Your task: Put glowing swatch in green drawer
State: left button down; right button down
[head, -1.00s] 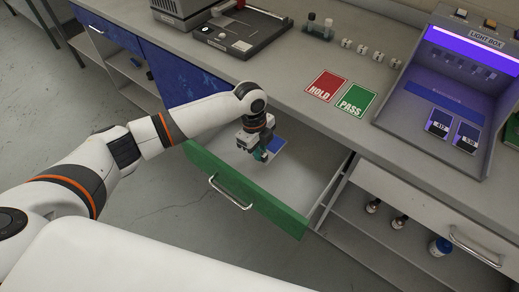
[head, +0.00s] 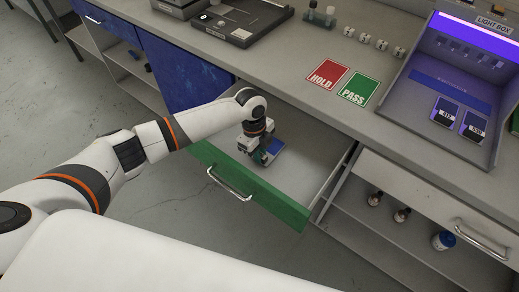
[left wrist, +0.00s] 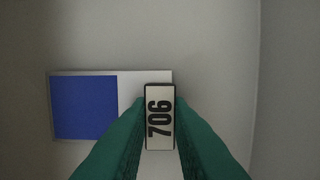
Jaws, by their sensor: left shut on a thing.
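The green-fronted drawer (head: 270,203) is pulled open under the counter. My left gripper (head: 262,158) is inside it, low over the drawer floor, and shut on a swatch. The swatch (head: 276,147) shows as a small blue patch beside the fingers. In the left wrist view the swatch (left wrist: 85,107) is a white card with a blue square and a "706" label, and the green fingertips (left wrist: 160,140) close at the label. I cannot tell whether the swatch touches the drawer floor. My right gripper is not in view.
The light box (head: 455,85) glows purple at right, with swatches 412 (head: 445,112) and 539 (head: 474,126) inside. The red HOLD card (head: 326,75) and green PASS card (head: 358,87) lie on the counter. Bottles stand on the shelf below right.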

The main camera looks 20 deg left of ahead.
pick_arm(q)
jog(key=shift+f, duration=0.15)
jog(key=c, duration=1.3)
grip_release()
jog(key=shift+o, duration=0.2)
